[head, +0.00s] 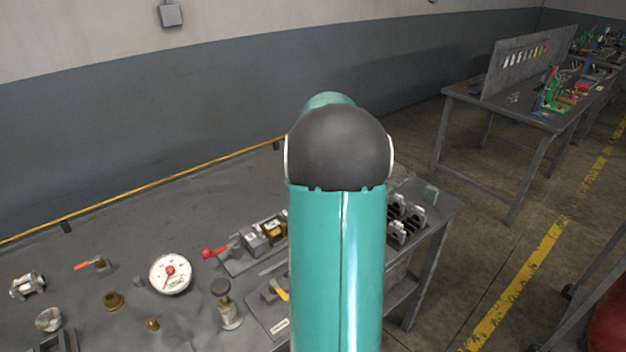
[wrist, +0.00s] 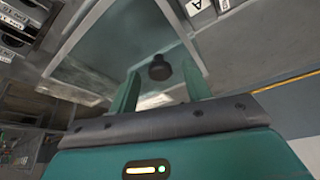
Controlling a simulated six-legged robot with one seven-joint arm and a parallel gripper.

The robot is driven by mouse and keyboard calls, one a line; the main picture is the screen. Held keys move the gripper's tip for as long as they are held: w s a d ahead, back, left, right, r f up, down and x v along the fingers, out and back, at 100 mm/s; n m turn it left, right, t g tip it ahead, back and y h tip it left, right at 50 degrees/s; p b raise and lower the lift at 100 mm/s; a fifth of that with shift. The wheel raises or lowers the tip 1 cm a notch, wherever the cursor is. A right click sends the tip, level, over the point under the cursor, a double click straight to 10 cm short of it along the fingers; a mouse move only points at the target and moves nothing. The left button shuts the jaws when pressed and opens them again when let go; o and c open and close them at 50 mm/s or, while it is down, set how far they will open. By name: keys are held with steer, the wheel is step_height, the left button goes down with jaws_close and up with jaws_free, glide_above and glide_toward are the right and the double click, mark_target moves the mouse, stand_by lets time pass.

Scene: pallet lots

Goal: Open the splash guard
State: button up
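A clear, glassy panel with a pale frame, which looks like the splash guard (wrist: 120,45), fills the upper middle of the wrist view. A dark round knob (wrist: 160,67) shows at its lower right part. My gripper (wrist: 160,76) is open, its two teal fingers apart with the knob appearing between their tips. I cannot tell how far the knob is from the fingers, and no grip on it shows.
The grey workbench (head: 110,240) carries a white dial gauge (head: 170,273), a red-handled lever (head: 214,253), a brass fitting (head: 113,301) and grey clamp-like parts (head: 405,218). A yellow rail (head: 150,187) runs along its back by the wall. Another table (head: 510,115) stands beyond open floor.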

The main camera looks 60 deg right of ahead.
steer(key=v, duration=1.3)
steer(key=shift+s+r, duration=0.15)
steer(key=shift+r, duration=0.2)
steer(key=shift+a, duration=0.1)
steer(key=w+a+r+n+t+y, duration=0.1)
steer(key=w+a+n, duration=0.1)
steer(key=a, duration=1.2)
steer(key=w+a+r+n, duration=0.1)
steer(key=a+n, duration=0.1)
steer(key=a, duration=1.2)
steer(key=s+a+f+n+y, duration=0.1)
steer(key=s+a, duration=0.3)
steer(key=a, duration=0.5)
steer(key=s+a+f+n+t, duration=0.1)
steer(key=s+a+f, duration=0.3)
steer(key=a, duration=0.5)
steer(key=shift+s+n+y, duration=0.4)
steer(key=shift+s+n, duration=0.4)
steer(key=shift+n, duration=0.1)
